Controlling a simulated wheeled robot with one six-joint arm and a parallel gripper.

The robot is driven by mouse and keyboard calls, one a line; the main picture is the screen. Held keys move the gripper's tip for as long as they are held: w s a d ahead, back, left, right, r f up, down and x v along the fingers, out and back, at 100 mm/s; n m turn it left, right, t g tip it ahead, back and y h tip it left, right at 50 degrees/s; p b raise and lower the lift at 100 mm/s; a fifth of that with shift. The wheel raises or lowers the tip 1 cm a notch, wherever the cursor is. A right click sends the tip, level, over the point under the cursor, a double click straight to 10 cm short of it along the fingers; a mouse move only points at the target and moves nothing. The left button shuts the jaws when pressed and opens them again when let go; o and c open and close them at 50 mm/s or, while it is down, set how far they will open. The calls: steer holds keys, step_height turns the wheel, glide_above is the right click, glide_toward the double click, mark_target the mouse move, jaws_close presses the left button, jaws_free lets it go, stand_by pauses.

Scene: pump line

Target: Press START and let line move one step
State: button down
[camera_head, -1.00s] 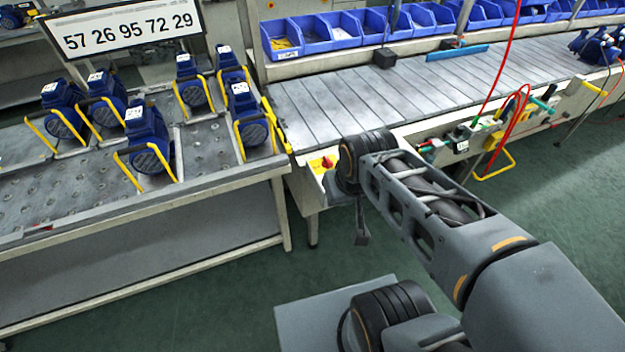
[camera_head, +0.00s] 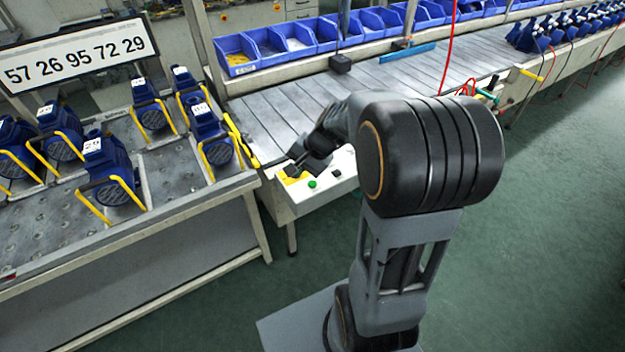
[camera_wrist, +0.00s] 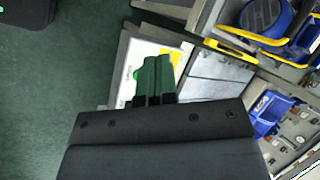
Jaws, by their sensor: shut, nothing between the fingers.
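A pale control panel stands at the near left end of the slatted line (camera_head: 290,108). A green button (camera_head: 312,184) sits on the panel's top, with a small dark button (camera_head: 337,173) to its right. My gripper (camera_head: 293,169) is shut and empty, low over the panel by its yellow plate (camera_head: 288,178), a little behind and left of the green button. In the wrist view my closed fingers (camera_wrist: 157,60) point at the white panel (camera_wrist: 130,66), and a bit of green (camera_wrist: 138,73) shows beside them. I cannot tell whether they touch anything.
A rack table (camera_head: 200,208) with several blue pumps (camera_head: 107,170) in yellow frames stands left of the panel. A sign (camera_head: 75,57) reads 57 26 95 72 29. Blue bins (camera_head: 295,38) line the back. The green floor at right is clear.

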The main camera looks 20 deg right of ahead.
steer(key=w+d+f+m+t+y+p, duration=0.1)
steer(key=w+d+f+m+t, duration=0.2)
steer(key=w+d+f+m, duration=0.3)
steer(key=shift+w+d+m+y, duration=0.3)
steer(key=shift+w+d+m, duration=0.6)
steer(key=shift+w+d, duration=0.2)
steer(key=b, duration=0.5)
glide_above(313, 184)
step_height(313, 184, down, 8)
steer(key=shift+r, duration=0.2)
steer(key=shift+f+b, duration=0.55)
steer(key=shift+f, duration=0.2)
stand_by(0.6)
steer(key=shift+f+b, duration=0.25)
steer(key=shift+b, duration=0.3)
